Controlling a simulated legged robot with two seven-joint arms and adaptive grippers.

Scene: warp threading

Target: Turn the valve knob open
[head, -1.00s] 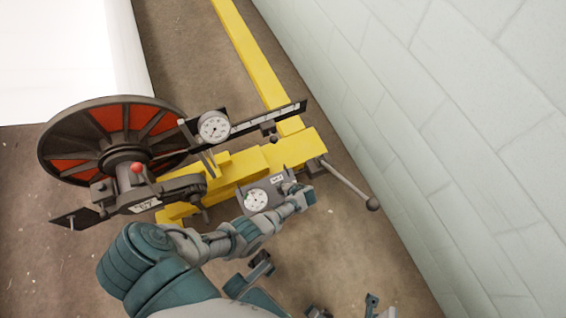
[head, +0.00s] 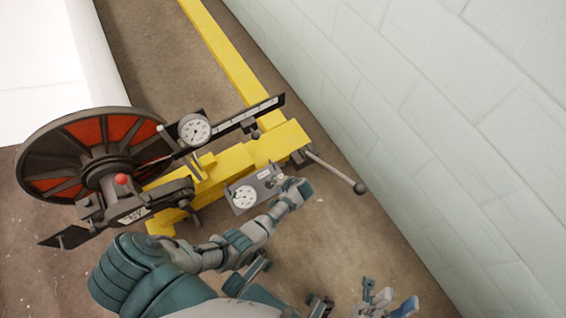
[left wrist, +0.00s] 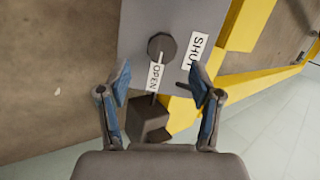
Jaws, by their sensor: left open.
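The valve knob (left wrist: 161,46) is a dark round knob on a grey panel (left wrist: 135,22) in the left wrist view. A white OPEN label (left wrist: 155,76) lies just below it and a SHUT label (left wrist: 197,47) to its right. My left gripper (left wrist: 163,84) is open, its two blue-padded fingers apart and pointing at the panel, with the knob ahead between their lines and not gripped. In the head view my left gripper (head: 300,187) is at the right end of the grey gauge panel (head: 240,207), and the knob cannot be made out. My right gripper (head: 390,298) is at the bottom edge, fingers apart.
The panel is beside a yellow beam (head: 225,168) carrying a dial gauge (head: 194,129) and a slotted bar. A large dark and red wheel (head: 90,150) stands left. A ball-ended lever (head: 335,172) sticks out right, near my left gripper. A pale block wall (head: 430,110) bounds the right.

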